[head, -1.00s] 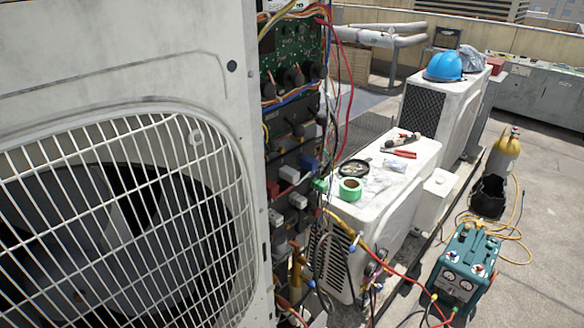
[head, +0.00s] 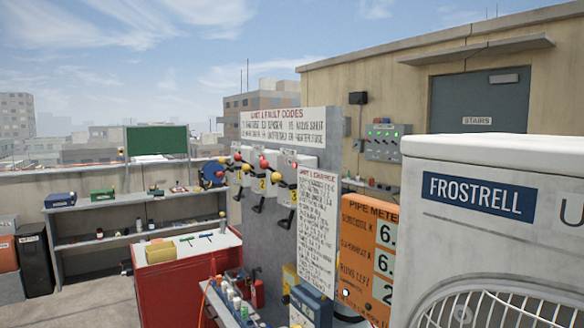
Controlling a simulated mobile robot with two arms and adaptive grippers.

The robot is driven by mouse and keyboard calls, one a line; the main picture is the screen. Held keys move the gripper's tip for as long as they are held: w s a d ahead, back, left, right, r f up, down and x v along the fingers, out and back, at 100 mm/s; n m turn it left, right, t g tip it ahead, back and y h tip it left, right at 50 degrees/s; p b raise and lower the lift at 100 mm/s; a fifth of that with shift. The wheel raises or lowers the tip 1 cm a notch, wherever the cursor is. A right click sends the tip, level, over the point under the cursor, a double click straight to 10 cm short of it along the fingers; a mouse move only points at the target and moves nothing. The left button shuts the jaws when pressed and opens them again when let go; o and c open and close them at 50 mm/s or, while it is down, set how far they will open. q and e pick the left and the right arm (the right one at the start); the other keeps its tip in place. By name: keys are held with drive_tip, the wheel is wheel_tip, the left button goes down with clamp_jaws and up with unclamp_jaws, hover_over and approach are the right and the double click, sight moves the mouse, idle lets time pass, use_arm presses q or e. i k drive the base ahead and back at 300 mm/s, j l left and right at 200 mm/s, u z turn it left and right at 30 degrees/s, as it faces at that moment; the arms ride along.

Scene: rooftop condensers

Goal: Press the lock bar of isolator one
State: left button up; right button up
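A row of pale isolator boxes is mounted on a grey panel (head: 262,240) in the middle of the head view. Isolator one (head: 243,172) appears to be the leftmost and farthest box, with its number too small to read surely. Isolator two (head: 262,183) and isolator three (head: 292,198) are nearer, to its right. Each has a dark handle below, and red and yellow knobs show on them. The lock bar of isolator one is too small to make out. Neither of my grippers is in view.
A red cabinet (head: 180,290) with tools on its top stands left of the panel. A cart of bottles (head: 232,305) is in front. A white Frostrell condenser (head: 500,190) and orange pipe meter board (head: 370,240) fill the right. Open floor (head: 85,300) shows lower left.

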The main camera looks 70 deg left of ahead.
sight(221, 161)
drive_tip(key=u, duration=2.8)
drive_tip(key=i+j+z, duration=0.1)
drive_tip(key=j, duration=0.3)
drive_tip(key=i+j, duration=0.15)
drive_tip(key=j, duration=0.2)
drive_tip(key=i+j+z, duration=0.15)
drive_tip(key=j, duration=0.25)
drive_tip(key=i+j+z, duration=0.1)
drive_tip(key=j, duration=0.3)
drive_tip(key=i+j+z, duration=0.35)
drive_tip(key=i+j, duration=0.35)
drive_tip(key=i, duration=0.15)
drive_tip(key=i+j+z, duration=0.3)
drive_tip(key=i+j, duration=0.45)
drive_tip(key=j, duration=0.2)
